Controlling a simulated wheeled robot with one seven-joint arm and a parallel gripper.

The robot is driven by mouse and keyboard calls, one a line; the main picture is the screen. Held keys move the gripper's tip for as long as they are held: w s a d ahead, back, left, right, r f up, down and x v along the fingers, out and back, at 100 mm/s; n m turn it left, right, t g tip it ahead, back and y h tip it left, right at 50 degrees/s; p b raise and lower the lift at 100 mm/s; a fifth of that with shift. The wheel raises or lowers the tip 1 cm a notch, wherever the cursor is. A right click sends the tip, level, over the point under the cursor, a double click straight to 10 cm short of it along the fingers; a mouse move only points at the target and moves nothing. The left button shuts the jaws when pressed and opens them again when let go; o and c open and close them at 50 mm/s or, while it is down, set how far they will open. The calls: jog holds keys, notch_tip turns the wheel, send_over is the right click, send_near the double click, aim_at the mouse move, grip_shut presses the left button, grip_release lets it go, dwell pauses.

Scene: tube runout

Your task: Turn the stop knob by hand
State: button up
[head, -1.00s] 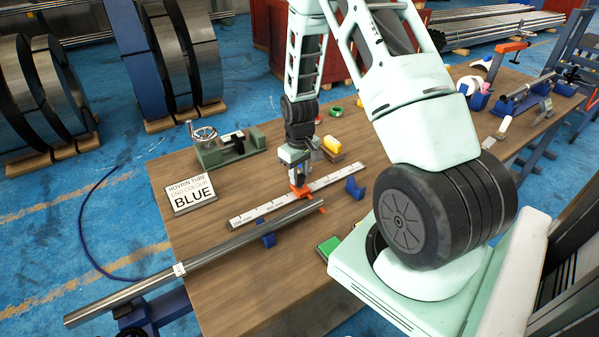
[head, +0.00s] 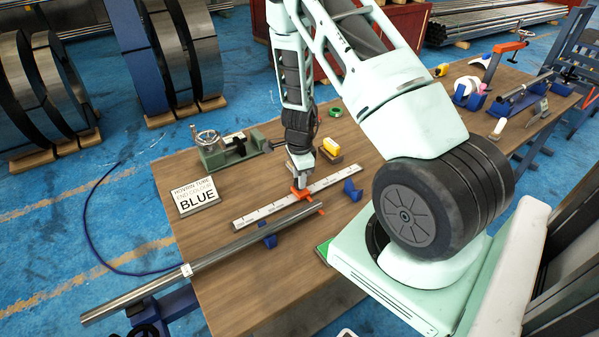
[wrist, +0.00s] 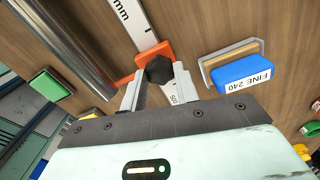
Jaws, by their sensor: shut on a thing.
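The stop knob (wrist: 159,70) is a dark, faceted knob on an orange stop (wrist: 150,52) that sits across a white ruler (wrist: 123,18). In the wrist view my gripper (wrist: 158,76) has its two grey fingers on either side of the knob and is shut on it. In the head view my gripper (head: 300,180) points down at the orange stop (head: 300,192) on the ruler (head: 262,211); the knob itself is hidden there. An orange tip reaches from the stop toward the end of the steel tube (head: 230,247).
A blue block marked FINE 240 (wrist: 243,74) lies close to the right of my fingers. The tube rests on a blue support (head: 268,236). A sign reading BLUE (head: 196,197) and a green-grey device (head: 225,152) stand at the left. A green pad (wrist: 50,84) lies beyond the tube.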

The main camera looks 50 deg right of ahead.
jog(key=o, duration=0.8)
jog(key=shift+r+p, duration=0.95)
jog(key=shift+r, duration=0.1)
jog(key=shift+f, duration=0.1)
